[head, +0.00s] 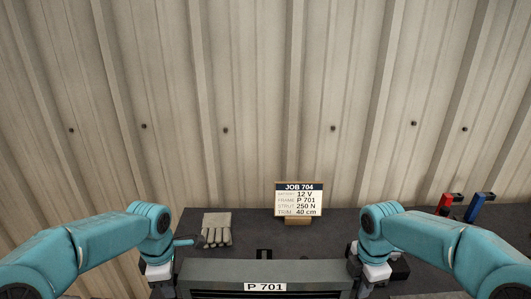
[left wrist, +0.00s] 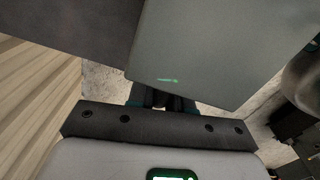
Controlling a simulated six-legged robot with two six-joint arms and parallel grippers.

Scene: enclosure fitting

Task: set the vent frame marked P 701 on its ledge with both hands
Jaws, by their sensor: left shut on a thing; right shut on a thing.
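The vent frame (head: 225,268), dark grey-green with slats and a white P 701 label, is at the bottom centre of the head view, its lower part cut off by the picture edge. My left gripper (head: 165,288) is shut on its left end. My right gripper (head: 366,288) is shut on its right end. The fingertips are hard to make out in the head view. In the left wrist view a flat grey-green surface (left wrist: 220,45) lies just beyond my left gripper (left wrist: 160,103); I cannot tell which part it is. I cannot make out the ledge.
A dark bench (head: 260,222) runs along a corrugated wall. On it are a grey glove (head: 216,228), a job card (head: 299,199) on a wooden stand, and red (head: 445,203) and blue (head: 478,207) tools at the right. A small black part (head: 264,254) lies behind the frame.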

